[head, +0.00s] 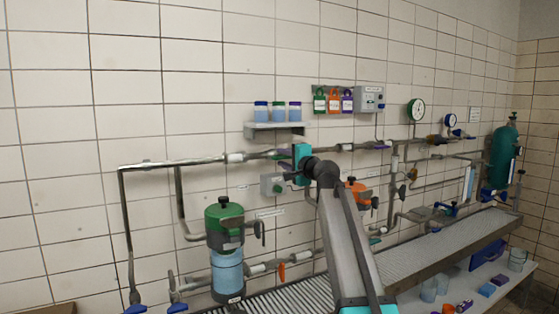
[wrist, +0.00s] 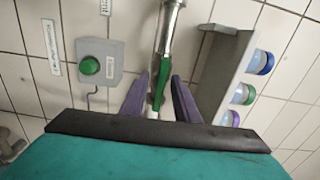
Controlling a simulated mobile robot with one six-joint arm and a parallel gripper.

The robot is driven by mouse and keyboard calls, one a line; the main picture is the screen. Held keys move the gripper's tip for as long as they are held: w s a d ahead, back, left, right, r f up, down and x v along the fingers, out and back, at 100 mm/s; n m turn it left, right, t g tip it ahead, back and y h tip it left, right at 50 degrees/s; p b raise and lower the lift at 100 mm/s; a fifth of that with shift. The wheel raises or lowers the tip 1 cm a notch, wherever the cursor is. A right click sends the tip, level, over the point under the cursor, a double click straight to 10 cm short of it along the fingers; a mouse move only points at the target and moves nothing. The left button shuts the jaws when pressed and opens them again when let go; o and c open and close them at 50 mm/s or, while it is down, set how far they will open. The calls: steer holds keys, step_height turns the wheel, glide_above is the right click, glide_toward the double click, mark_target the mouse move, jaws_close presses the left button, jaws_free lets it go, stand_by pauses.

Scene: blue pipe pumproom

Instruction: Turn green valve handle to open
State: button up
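The green valve handle (wrist: 165,68) is a narrow green lever on a grey metal pipe (wrist: 172,20). In the wrist view it runs lengthwise between the two purple fingers of my gripper (wrist: 160,82). The fingers are apart, one on each side of the handle, with gaps showing, so contact is not visible. In the head view my gripper (head: 282,154) is at the horizontal pipe near the wall, pointing left, and a bit of green shows by its fingers. My gripper's body hides part of the pipe there.
A grey box with a green button (wrist: 89,66) is on one side of my gripper. A wall shelf (head: 270,128) with several lidded jars is close above. A green-topped canister (head: 224,214) stands lower left, and an orange-topped one (head: 358,190) is to the right.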

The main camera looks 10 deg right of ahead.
steer(key=shift+s+d, duration=0.1)
steer(key=shift+s, duration=0.1)
steer(key=b+v, duration=0.1)
steer(key=v, duration=1.2)
steer(key=shift+s+b, duration=0.15)
steer(key=shift+b, duration=0.15)
